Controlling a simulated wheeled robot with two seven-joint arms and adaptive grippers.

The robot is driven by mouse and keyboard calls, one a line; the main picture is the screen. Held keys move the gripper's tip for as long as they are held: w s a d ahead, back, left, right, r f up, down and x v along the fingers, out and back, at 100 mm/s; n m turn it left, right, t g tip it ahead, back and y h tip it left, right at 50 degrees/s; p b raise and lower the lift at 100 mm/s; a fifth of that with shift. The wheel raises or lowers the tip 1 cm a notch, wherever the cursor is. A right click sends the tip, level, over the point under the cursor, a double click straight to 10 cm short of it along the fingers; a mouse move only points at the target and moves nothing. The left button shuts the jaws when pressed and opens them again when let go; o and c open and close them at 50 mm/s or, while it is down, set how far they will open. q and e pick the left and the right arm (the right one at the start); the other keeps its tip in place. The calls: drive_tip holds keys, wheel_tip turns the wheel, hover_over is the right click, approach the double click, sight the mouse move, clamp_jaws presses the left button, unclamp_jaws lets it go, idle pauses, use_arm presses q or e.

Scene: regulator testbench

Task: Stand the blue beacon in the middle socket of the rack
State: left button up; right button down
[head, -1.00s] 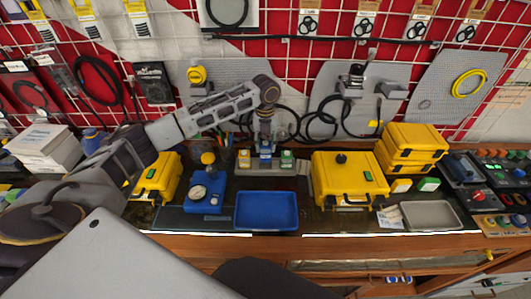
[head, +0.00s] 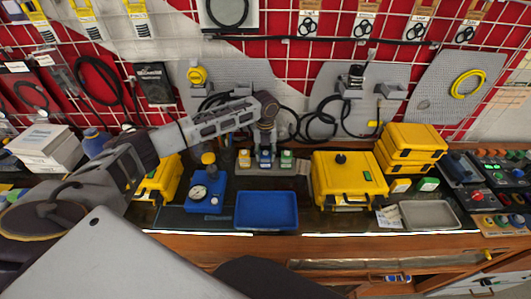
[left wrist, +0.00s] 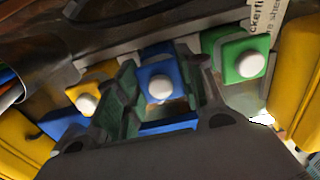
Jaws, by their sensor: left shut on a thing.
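The blue beacon (left wrist: 160,87) has a square blue top and a white round cap. My left gripper (left wrist: 158,94) is shut on it, a finger on either side. In the head view the blue beacon (head: 264,161) is upright under the left gripper (head: 265,151), at the middle of the rack (head: 265,170). The yellow beacon (head: 244,158) stands in the rack to its left and the green beacon (head: 286,159) to its right. The fingers and beacon hide the middle socket; I cannot tell whether the beacon is fully seated. My right gripper is not in view.
A blue tray (head: 266,211) lies in front of the rack. A blue gauge unit (head: 205,194) and a yellow case (head: 160,180) are to the left. A larger yellow case (head: 348,180) stands to the right. A panel with hanging cables is behind.

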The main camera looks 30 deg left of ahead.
use_arm(q)
drive_tip(key=o, duration=1.2)
drive_tip(key=shift+c, duration=0.2)
drive_tip(key=shift+r, duration=0.1)
wheel_tip(320, 180, up, 12)
drive_tip(key=b, duration=0.1)
drive_tip(key=shift+b, duration=0.35)
